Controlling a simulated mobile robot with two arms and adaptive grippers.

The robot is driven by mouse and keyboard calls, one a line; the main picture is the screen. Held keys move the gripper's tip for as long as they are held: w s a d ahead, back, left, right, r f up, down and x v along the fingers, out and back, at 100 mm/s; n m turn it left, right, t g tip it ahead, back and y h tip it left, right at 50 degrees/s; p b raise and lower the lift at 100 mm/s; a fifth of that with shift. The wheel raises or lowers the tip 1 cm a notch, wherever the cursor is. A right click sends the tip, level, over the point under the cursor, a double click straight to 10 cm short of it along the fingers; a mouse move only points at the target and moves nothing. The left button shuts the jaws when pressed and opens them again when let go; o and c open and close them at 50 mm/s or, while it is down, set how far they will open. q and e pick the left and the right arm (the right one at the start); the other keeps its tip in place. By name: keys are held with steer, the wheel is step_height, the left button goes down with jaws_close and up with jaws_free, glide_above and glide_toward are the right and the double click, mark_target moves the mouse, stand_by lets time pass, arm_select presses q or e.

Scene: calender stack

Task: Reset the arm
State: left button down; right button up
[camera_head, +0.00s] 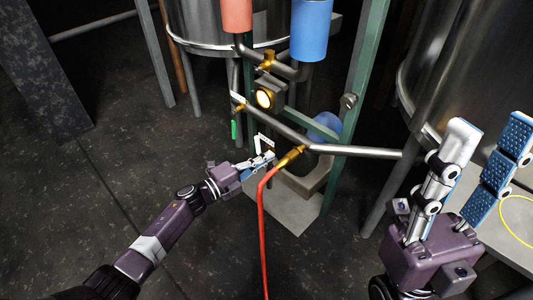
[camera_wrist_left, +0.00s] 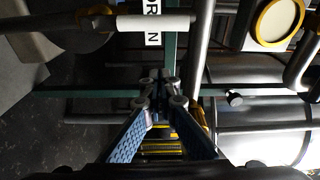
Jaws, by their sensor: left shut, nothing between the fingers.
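My left gripper (camera_head: 266,159) is in the middle of the head view, in front of the piping. Its fingers are shut with nothing between them. In the left wrist view, its blue-padded fingers (camera_wrist_left: 160,85) meet at the tips in front of the pipes. My right gripper (camera_head: 490,124) is raised at the right of the head view. Its two blue-padded fingers stand apart, open and empty. My left forearm reaches up from the lower left.
A red hose (camera_head: 262,230) hangs from a brass fitting (camera_head: 290,156) beside my left gripper. A steel pipe (camera_head: 355,151) runs to the right. A green-handled valve (camera_head: 234,129), a round gauge (camera_head: 265,98) and a green post (camera_head: 353,110) stand close. Open floor (camera_head: 90,180) lies left.

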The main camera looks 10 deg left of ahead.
arm_select(q)
steer(key=p+v, duration=0.2)
steer(key=v, duration=0.7)
steer(key=shift+w+a, duration=0.2)
steer(key=shift+w, duration=0.1)
